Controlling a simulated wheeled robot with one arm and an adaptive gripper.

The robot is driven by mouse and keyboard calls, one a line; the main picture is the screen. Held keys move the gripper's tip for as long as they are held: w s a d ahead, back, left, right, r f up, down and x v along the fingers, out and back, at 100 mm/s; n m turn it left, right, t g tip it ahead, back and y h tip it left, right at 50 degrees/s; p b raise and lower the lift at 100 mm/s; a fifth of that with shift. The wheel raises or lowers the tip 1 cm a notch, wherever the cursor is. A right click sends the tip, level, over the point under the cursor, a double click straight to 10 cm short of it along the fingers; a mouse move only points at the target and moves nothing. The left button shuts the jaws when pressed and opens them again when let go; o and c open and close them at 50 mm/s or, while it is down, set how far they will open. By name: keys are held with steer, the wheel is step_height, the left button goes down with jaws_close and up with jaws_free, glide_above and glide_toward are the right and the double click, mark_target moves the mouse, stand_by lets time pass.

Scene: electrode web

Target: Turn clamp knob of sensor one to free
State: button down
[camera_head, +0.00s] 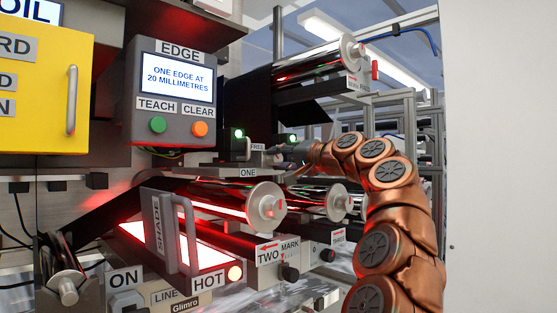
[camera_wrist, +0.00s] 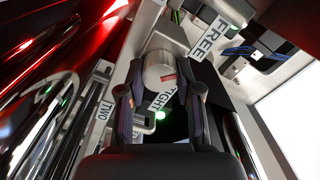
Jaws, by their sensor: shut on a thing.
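The clamp knob (camera_wrist: 158,68) is a pale round knob with a short red mark on its face. My gripper (camera_wrist: 160,82) has its two dark fingers on either side of the knob and is shut on it. The FREE label (camera_wrist: 208,37) lies up and right of the knob, and the TIGHT label (camera_wrist: 160,100) lies below it, partly covered. In the head view the FREE label (camera_head: 257,147) shows above the ONE plate (camera_head: 248,172); the knob itself is hidden there behind my gripper (camera_head: 290,153).
A bar marked HOT (camera_head: 207,278) glows at the front. The edge display box (camera_head: 177,95) hangs to the left. A frame with blue cables (camera_wrist: 252,52) is at the right.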

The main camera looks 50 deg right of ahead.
steer(key=c, duration=0.8)
jaws_free()
steer(key=shift+s+a, duration=0.1)
steer(key=shift+s, duration=5.9)
